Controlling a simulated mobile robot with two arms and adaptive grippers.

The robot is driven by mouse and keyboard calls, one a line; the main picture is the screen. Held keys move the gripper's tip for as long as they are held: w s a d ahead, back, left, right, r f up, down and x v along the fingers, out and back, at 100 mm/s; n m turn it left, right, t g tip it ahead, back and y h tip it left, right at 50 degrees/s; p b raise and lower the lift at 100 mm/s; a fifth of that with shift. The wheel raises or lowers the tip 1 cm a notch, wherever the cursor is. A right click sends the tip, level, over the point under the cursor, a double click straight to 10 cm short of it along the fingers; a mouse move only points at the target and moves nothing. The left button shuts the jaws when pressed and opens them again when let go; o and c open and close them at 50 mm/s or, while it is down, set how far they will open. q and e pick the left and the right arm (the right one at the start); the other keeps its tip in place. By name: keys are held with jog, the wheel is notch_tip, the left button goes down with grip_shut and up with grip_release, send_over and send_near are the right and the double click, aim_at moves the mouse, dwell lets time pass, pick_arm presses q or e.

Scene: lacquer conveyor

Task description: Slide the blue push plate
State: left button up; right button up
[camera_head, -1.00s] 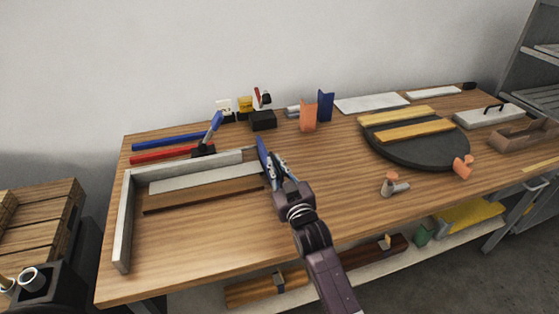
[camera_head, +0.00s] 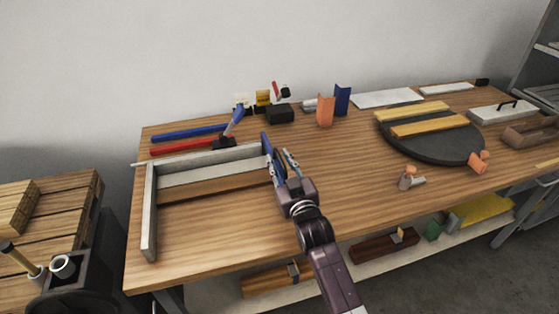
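The blue push plate (camera_head: 266,146) stands upright at the right ends of a white strip (camera_head: 210,173) and a brown strip (camera_head: 215,187). Both strips lie inside a grey L-shaped frame (camera_head: 149,215). My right gripper (camera_head: 281,160) is beside the plate on its right side, with its fingertips spread and a gap between them. The left finger overlaps the plate, so I cannot tell exactly where they touch. My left gripper is not in view.
Blue (camera_head: 188,132) and red (camera_head: 190,146) bars lie behind the frame. A blue-handled lever (camera_head: 233,122) stands nearby. Orange (camera_head: 325,111) and dark blue (camera_head: 342,99) blocks stand further right. A black disc (camera_head: 440,150) carries yellow strips. The table front is clear.

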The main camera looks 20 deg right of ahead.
jog(key=s, duration=1.2)
jog(key=shift+d, duration=0.25)
